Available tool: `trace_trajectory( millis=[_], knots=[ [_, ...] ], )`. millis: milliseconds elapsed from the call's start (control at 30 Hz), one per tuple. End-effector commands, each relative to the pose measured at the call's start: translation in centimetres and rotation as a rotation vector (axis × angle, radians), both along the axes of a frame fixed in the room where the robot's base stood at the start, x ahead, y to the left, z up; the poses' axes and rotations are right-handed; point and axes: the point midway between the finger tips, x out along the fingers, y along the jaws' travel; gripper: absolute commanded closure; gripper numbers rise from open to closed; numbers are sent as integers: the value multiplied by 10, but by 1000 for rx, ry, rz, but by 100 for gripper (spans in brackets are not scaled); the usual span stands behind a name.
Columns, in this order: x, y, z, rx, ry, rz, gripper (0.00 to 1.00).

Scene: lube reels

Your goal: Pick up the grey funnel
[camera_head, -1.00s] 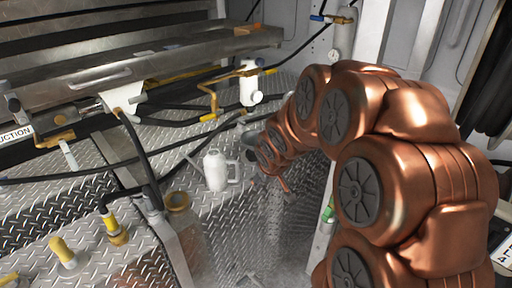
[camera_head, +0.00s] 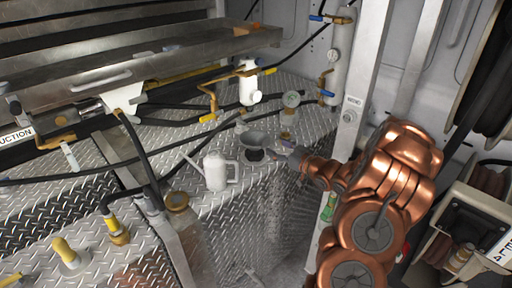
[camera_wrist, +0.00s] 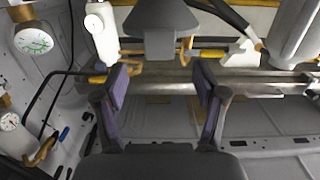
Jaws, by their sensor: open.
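The grey funnel (camera_head: 260,139) stands on the diamond-plate deck in the head view, wide mouth up. In the wrist view, which looks upside down, the funnel (camera_wrist: 158,32) is at the top centre, its rim toward the picture's middle. My gripper (camera_head: 279,150) is just right of the funnel in the head view. In the wrist view my gripper (camera_wrist: 160,78) is open, with its two purple-padded fingers apart and nothing held between them. The funnel appears beyond the fingertips, lined up with the gap. I cannot tell whether anything touches.
A white jug (camera_head: 216,171) stands left of the funnel, its handle toward it. A white cylinder (camera_head: 249,84) with a brass valve is behind, and a gauge (camera_head: 291,99) is behind right. Black hoses (camera_head: 190,122) cross the deck. A metal post (camera_head: 352,110) stands right.

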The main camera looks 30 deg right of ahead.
Motion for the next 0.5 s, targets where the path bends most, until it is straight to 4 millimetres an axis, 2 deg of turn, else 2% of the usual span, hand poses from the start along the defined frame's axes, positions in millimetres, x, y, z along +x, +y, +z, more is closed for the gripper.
trace_trajectory(
  millis=[200, 500],
  knots=[
    [-7, -3, 2, 30, -55, 22, 29],
    [14, 3, 2, 35, -56, 23, 29]
  ],
)
